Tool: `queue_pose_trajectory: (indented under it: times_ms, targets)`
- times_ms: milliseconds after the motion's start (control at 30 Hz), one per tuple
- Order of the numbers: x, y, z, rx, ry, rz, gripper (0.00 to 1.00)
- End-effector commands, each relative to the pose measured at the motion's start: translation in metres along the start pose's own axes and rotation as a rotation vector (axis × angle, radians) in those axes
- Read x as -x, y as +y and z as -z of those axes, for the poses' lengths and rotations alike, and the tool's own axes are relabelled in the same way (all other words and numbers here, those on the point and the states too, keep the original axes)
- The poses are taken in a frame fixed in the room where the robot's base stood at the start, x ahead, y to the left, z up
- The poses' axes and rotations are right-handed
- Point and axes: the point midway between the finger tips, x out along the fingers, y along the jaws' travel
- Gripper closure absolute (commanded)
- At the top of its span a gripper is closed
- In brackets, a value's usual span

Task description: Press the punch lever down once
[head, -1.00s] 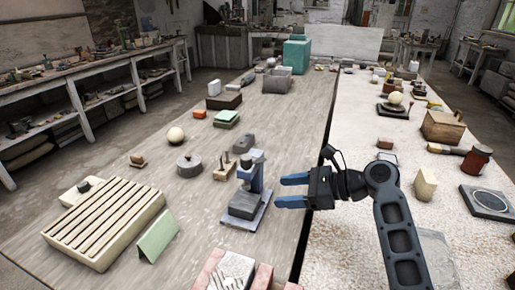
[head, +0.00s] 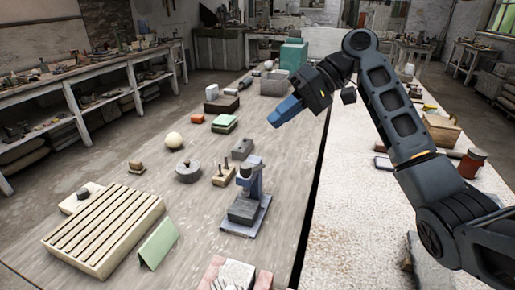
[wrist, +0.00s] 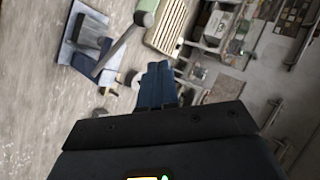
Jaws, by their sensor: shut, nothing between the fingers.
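The punch (head: 246,196) stands upright on the left table, a blue-grey frame on a pale base with a dark block at its front. Its lever (wrist: 121,44) shows in the wrist view as a grey bar with a rounded pale end, reaching out from the punch (wrist: 90,43). My gripper (head: 273,122) is shut and empty, raised above the table, behind and to the right of the punch in the head view. Its blue fingers (wrist: 157,83) lie together in the wrist view, apart from the lever.
A grooved cream board (head: 105,230) and a green wedge (head: 158,243) lie left of the punch. A round grey lidded piece (head: 188,170) and a small wooden stand (head: 223,174) are close behind it. A dark gap (head: 312,200) separates the two tables.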

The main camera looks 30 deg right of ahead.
Motion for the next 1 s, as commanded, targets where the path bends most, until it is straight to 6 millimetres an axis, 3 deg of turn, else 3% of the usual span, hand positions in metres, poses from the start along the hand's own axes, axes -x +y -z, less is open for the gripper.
queue_pose_trajectory:
  times_ms: [200,400,833,1000]
  targets:
    - [0.035,-0.01,-0.002,0.34,-0.124,-0.088,1.0]
    - [0.05,-0.013,-0.005,0.505,-0.198,-0.116,1.0]
    - [0.053,-0.013,-0.006,0.54,-0.215,-0.12,1.0]
    - [0.043,-0.012,-0.008,0.539,-0.215,-0.118,1.0]
